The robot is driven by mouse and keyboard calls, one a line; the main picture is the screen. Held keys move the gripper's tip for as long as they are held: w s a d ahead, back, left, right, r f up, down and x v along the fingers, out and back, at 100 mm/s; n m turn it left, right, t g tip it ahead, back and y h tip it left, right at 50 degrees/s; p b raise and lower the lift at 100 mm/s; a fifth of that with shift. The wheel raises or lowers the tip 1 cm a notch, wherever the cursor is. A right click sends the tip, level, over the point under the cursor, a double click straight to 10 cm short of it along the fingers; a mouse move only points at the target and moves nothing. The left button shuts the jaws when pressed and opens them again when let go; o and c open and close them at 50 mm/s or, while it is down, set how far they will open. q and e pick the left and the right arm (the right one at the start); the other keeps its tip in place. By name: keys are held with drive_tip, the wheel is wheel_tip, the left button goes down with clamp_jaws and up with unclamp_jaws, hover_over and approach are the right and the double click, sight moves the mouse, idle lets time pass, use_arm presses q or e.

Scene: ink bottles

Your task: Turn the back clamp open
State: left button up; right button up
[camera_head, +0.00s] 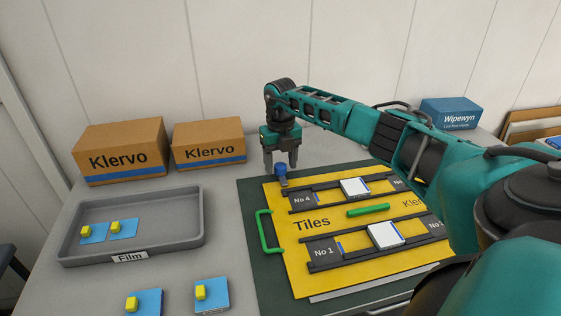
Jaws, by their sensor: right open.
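The blue back clamp (281,173) sits at the back left corner of the yellow Tiles board (288,262). My right gripper (281,167) points down over it with its fingers apart, one on each side of the clamp's top. I cannot tell whether the fingers touch it. The board lies on a dark green mat (249,200) and has a green handle (266,232) on its left side and a green bar (368,210) in the middle. My left gripper is out of the picture.
Dark rails on the board carry two white tiles (385,235). A grey Film tray (190,232) holds two blue pieces with yellow knobs; two more (211,295) lie in front. Klervo boxes (120,152) and a blue Wipewyn box (450,113) stand at the back. My right arm hides the board's right side.

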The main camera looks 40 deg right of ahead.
drive_tip(key=shift+c, duration=0.8)
drive_tip(key=c, duration=0.9)
